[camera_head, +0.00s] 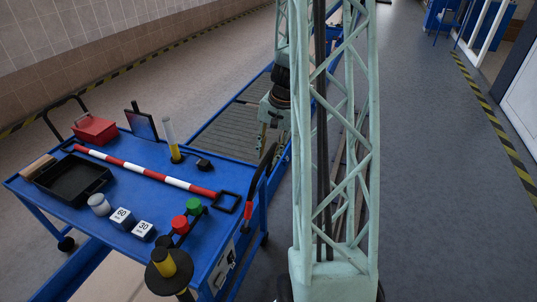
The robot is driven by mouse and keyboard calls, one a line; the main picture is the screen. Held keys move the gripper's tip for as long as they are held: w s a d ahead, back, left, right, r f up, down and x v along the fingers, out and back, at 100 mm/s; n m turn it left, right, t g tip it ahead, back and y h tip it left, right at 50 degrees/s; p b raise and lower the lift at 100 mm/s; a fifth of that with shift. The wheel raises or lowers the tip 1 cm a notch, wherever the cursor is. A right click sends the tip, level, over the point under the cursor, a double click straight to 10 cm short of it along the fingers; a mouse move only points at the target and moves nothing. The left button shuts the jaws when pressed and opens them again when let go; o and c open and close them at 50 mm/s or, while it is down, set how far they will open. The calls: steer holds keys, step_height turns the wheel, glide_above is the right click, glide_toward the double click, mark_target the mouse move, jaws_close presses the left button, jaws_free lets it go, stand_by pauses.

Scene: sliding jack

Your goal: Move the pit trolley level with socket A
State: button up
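A blue trolley (128,236) with a flat, loaded top stands at the left, across blue rails (68,277). I cannot tell for certain whether it is the pit trolley. An upright black lever with a red band (248,210) rises at its right end. My gripper (265,147) points down beyond the trolley's right end, over or beside a grey ribbed deck (222,128). My pale green lattice column hides part of the arm and the gripper's right side. I see nothing held, but its opening is unclear. No label for socket A is readable.
On the trolley top are a red box (95,129), a black tray (72,181), a red-white striped bar (140,170), number blocks (122,218) and red and green knobs (194,205). Grey floor (430,190) is clear at right, up to a yellow-black floor stripe (490,115).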

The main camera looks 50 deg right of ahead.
steer(key=shift+r, duration=0.15)
step_height(320, 180, up, 12)
steer(key=s, duration=0.2)
steer(key=shift+s+d+f, duration=0.15)
steer(key=shift+d+f, duration=0.05)
steer(key=shift+d, duration=0.1)
stand_by(0.6)
stand_by(0.3)
stand_by(0.3)
